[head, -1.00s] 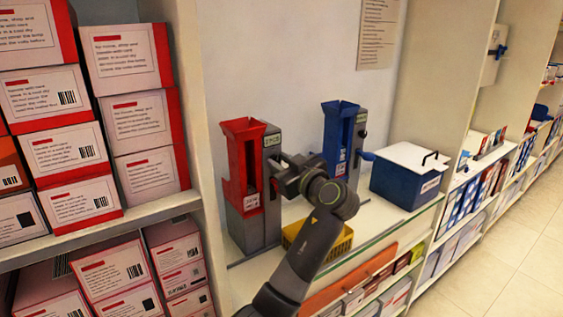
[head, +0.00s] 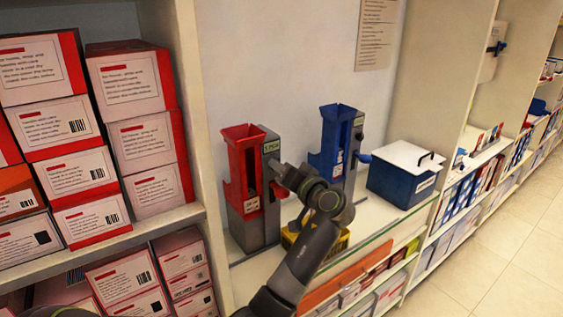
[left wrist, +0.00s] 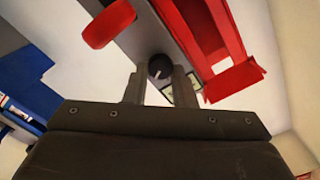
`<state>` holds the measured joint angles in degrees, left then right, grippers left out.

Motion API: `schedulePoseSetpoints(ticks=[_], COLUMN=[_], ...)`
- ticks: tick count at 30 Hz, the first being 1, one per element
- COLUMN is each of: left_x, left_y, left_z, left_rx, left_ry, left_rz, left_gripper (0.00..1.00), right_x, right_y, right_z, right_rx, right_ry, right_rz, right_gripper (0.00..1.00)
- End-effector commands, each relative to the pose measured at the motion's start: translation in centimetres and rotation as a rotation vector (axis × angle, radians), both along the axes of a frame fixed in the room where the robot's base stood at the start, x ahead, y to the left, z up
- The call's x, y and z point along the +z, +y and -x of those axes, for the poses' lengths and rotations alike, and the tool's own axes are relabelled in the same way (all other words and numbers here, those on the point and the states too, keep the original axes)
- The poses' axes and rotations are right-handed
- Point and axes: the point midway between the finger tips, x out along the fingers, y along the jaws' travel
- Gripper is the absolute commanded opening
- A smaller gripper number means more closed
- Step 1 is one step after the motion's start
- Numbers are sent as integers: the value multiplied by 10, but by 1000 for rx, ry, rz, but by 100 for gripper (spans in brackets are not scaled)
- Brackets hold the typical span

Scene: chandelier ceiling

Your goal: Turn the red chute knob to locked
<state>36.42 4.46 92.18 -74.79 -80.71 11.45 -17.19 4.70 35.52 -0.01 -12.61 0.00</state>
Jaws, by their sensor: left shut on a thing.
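The red chute (head: 242,165) stands on the shelf, fixed to a grey column (head: 268,222). In the left wrist view, the red chute (left wrist: 215,45) is at the upper right. A small dark round knob (left wrist: 158,66) with a pale mark sits on the column's side, between the fingertips of my left gripper (left wrist: 157,82). These fingers are shut on it. In the head view, my left gripper (head: 277,169) reaches the column's upper right side and hides this knob. A larger red piece (left wrist: 110,24) sticks out lower on the column. My right gripper is not seen.
A blue chute (head: 330,140) stands to the right, with a blue lidded box (head: 400,187) beyond it. A yellow basket (head: 340,245) is partly behind my arm. Stacked red-and-white boxes (head: 140,95) fill the left shelves.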

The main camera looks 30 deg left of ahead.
Motion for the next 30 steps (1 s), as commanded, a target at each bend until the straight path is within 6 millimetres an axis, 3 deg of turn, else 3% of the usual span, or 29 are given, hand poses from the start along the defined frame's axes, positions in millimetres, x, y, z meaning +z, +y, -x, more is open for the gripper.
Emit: schedulePoseSetpoints(ticks=[12, 30], left_x=[4, 2], left_y=[0, 0], left_z=[-1, -2], left_rx=[0, 0], left_ry=[297, 429], left_rz=[-129, -186], left_gripper=[1, 1], right_x=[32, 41], right_y=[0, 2], right_z=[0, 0], right_rx=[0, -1], right_ry=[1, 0], right_rz=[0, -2], right_gripper=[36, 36])
